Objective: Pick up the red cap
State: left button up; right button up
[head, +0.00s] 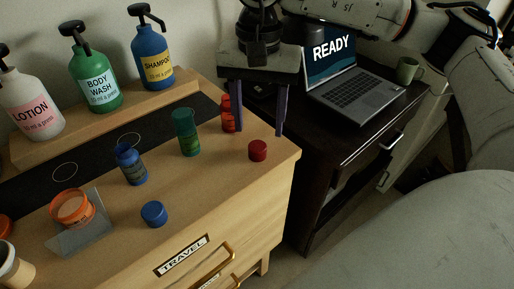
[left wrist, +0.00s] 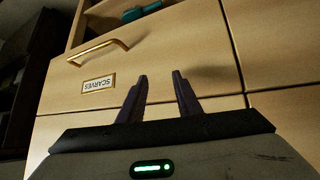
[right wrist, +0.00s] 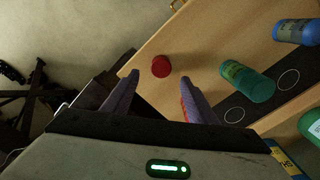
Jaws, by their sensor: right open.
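The red cap (head: 258,150) lies on the wooden dresser top near its right front corner. It also shows in the right wrist view (right wrist: 161,66), just beyond the gap between the fingertips. My right gripper (head: 258,133) is open and empty, pointing down above the dresser edge beside the red bottle (head: 228,114), close to the cap but not around it. The red bottle is partly hidden by a finger. My left gripper (left wrist: 159,77) is open and empty, in front of a drawer front labelled SCARVES (left wrist: 98,84); it is not in the head view.
Green bottle (head: 187,132), blue bottle (head: 131,164), blue cap (head: 154,214) and an orange-rimmed jar (head: 72,208) stand on the dresser (head: 205,212). Pump bottles stand on a raised shelf (head: 110,118) behind. A dark desk with a laptop (head: 345,88) is at right.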

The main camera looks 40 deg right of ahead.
aim_at(258, 145)
notch_tip(258, 145, down, 5)
jog(key=shift+s+a+f, duration=0.1)
jog(key=shift+c, duration=0.3)
jog(key=c, duration=1.1)
